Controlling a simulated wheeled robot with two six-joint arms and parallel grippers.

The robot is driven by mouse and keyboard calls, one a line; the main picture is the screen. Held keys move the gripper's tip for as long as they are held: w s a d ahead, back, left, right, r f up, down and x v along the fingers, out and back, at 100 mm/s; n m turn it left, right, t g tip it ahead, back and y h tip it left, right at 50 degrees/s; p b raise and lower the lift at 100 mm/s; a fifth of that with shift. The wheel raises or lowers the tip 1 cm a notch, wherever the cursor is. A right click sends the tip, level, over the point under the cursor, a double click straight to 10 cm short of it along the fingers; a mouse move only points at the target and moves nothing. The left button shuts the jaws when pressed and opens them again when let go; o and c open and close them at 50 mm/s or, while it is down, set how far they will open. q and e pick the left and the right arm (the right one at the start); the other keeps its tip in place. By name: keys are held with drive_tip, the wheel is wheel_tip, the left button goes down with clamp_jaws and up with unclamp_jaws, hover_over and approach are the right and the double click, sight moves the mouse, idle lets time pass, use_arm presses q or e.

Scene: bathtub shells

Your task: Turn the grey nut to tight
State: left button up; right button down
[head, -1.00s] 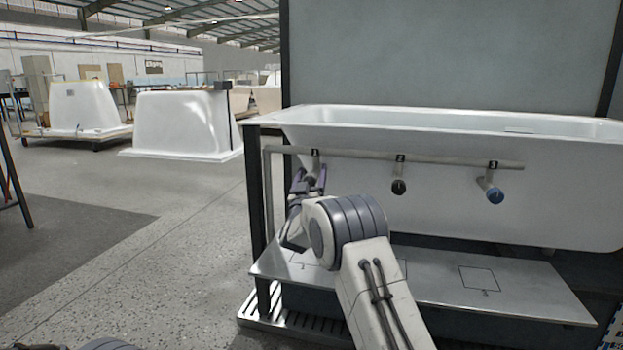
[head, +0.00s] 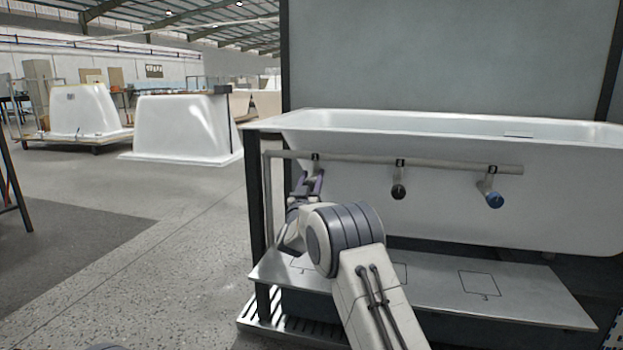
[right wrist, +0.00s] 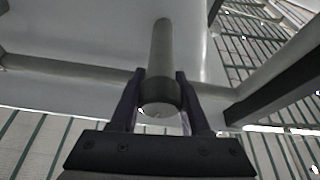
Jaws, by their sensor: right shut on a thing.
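The grey nut (right wrist: 160,98) is a dark grey round collar at the end of a stub pipe (right wrist: 161,48) in the right wrist view. My right gripper (right wrist: 158,104) has its two purple fingers on either side of the nut, shut on it. In the head view my right gripper (head: 311,182) is at the leftmost branch of the pipe, below the tub's rim, and hides the nut there. The nut's threads and how tightly it sits cannot be seen. My left gripper is out of view.
A grey pipe (head: 448,163) runs along the white bathtub (head: 430,215). Further right hang a black nut (head: 398,192) and a blue nut (head: 495,200). A metal shelf (head: 525,294) lies below. A dark post (head: 257,200) stands left of my right gripper.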

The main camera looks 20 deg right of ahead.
drive_tip(key=m+g+h, duration=0.1)
drive_tip(key=m, duration=0.2)
drive_tip(key=m+g+h+p, duration=0.1)
drive_tip(key=m, duration=0.2)
drive_tip(key=shift+s+d+h, duration=0.1)
drive_tip(key=shift+h, duration=0.3)
drive_tip(key=m+g+p, duration=0.1)
drive_tip(key=m, duration=0.2)
drive_tip(key=m+g+h+p, duration=0.1)
drive_tip(key=m, duration=0.2)
drive_tip(key=shift+s+d+m+g+h, duration=0.2)
drive_tip(key=shift+m+g+h, duration=0.1)
drive_tip(key=shift+m+g, duration=0.1)
drive_tip(key=m+g, duration=0.1)
drive_tip(key=m, duration=0.1)
drive_tip(key=m+p, duration=0.1)
drive_tip(key=m, duration=0.1)
drive_tip(key=m+g+p, duration=0.1)
drive_tip(key=m, duration=0.1)
drive_tip(key=shift+d+f+g, duration=0.15)
drive_tip(key=shift+f+g, duration=0.1)
drive_tip(key=shift+g, duration=0.05)
drive_tip(key=shift+s+f+m+g+p, duration=0.15)
drive_tip(key=shift+m+g+p, duration=0.15)
drive_tip(key=shift+m, duration=0.5)
drive_tip(key=shift+w+f+m+g+p, duration=0.1)
drive_tip(key=shift+m+g+p, duration=0.2)
drive_tip(key=shift+m, duration=0.5)
drive_tip(key=shift+c, duration=1.9)
unclamp_jaws()
